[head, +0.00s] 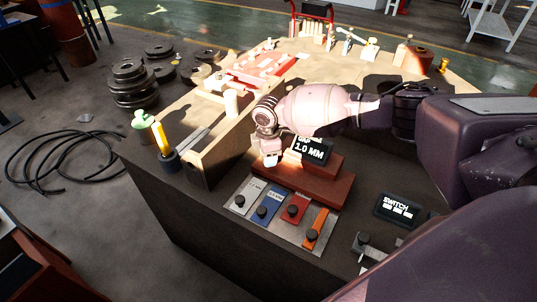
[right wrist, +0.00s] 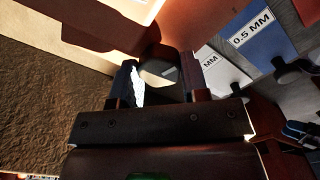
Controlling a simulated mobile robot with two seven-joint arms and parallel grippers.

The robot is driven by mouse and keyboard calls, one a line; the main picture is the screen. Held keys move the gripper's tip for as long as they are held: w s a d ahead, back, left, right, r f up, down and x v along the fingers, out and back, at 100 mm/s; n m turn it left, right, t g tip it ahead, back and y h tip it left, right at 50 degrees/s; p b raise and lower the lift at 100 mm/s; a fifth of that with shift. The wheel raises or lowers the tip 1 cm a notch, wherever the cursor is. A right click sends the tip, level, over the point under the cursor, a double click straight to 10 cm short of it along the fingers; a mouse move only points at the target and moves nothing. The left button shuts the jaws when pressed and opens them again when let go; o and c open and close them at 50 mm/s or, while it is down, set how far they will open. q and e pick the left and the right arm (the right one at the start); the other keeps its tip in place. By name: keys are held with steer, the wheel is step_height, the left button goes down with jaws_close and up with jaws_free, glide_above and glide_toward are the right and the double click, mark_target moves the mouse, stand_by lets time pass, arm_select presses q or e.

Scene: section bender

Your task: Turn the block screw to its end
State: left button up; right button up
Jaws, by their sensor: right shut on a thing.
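My right gripper (head: 270,157) is at the near side of the bender table, just left of the display reading 1.0 MM (head: 312,149). In the right wrist view its fingers (right wrist: 161,80) are shut on a pale, rounded piece, the block screw (right wrist: 160,72) by its place. Most of the screw is hidden by the fingers, and I cannot tell how far it is turned. A red-brown block (head: 325,187) lies below and right of the gripper. My left gripper is not in view.
White, blue (head: 265,207), red and orange (head: 315,229) gauge strips with black knobs lie on a plate in front. The blue strip reads 0.5 MM in the right wrist view (right wrist: 259,37). A SWITCH panel (head: 397,209) sits at right; a yellow-handled tool (head: 160,138) stands at left.

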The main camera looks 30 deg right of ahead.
steer(key=o, duration=0.9)
step_height(320, 180, up, 11)
steer(key=shift+f+p, duration=0.1)
steer(key=shift+p, duration=0.75)
